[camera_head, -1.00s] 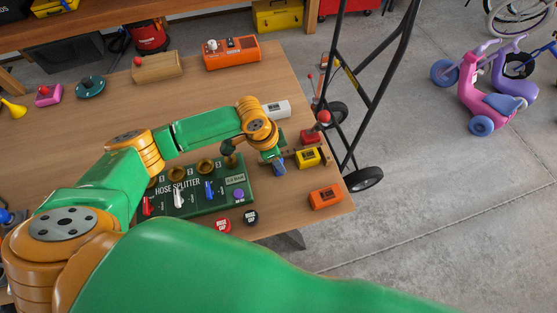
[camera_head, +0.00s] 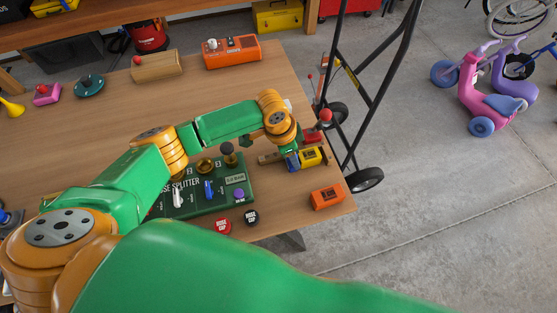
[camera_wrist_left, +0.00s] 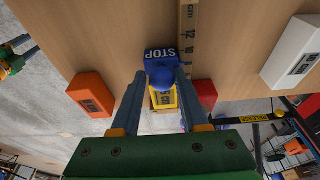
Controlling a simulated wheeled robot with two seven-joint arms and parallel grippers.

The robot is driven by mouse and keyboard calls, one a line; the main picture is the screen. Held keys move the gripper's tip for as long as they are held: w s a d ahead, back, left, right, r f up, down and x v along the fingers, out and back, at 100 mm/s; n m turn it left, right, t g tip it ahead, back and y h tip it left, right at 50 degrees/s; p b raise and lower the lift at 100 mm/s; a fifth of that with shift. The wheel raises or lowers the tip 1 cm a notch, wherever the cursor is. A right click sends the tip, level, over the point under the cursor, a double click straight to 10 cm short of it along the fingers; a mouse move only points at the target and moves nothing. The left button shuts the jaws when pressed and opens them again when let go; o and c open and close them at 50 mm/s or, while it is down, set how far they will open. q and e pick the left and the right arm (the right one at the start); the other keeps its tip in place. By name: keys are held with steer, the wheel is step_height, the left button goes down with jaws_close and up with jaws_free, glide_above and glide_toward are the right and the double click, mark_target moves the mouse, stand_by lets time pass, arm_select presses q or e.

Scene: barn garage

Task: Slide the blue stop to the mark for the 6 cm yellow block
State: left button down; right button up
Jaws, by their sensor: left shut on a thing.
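The blue stop (camera_wrist_left: 161,56), lettered STOP, has a round blue knob and sits beside the ruler strip (camera_wrist_left: 188,35) in the left wrist view. My left gripper (camera_head: 291,163) is shut on the stop's knob, low over the wooden rail (camera_head: 268,159). The yellow block (camera_head: 312,155) is close to the right of the gripper in the head view. It also shows in the left wrist view (camera_wrist_left: 163,98), partly hidden behind the knob. I cannot tell whether stop and block touch.
An orange block (camera_head: 327,197) lies near the table's right corner. A red-knobbed lever (camera_head: 325,115) stands behind the yellow block. The green hose splitter (camera_head: 215,198) is left of the gripper. A white block (camera_wrist_left: 294,52) shows in the wrist view. A hand truck stands right of the table.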

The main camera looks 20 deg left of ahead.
mark_target(305, 156)
arm_select(q)
steer(key=shift+w+d+f+b, duration=0.3)
steer(key=shift+d+f+b, duration=0.1)
steer(key=shift+d, duration=0.35)
steer(key=shift+w+d+r+p, duration=0.1)
steer(key=shift+d+r+p, duration=0.05)
steer(key=shift+p, duration=0.15)
stand_by(0.4)
steer(key=c, duration=0.7)
jaws_free()
steer(key=shift+w+d+r+p, duration=0.1)
steer(key=shift+w+r+p, duration=0.1)
steer(key=shift+r+p, duration=0.4)
steer(key=shift+w+d+r+p, duration=0.1)
steer(key=shift+w+r+p, duration=0.05)
steer(key=shift+r+p, duration=1.05)
steer(key=shift+p, duration=0.1)
steer(key=shift+w+d+r+p, duration=0.15)
steer(key=shift+r+p, duration=0.25)
steer(key=shift+p, duration=0.15)
steer(key=shift+w+d+r+p, duration=0.15)
steer(key=shift+r+p, duration=0.25)
steer(key=shift+p, duration=0.1)
steer(key=shift+p+v, duration=1.1)
steer(key=shift+p, duration=0.05)
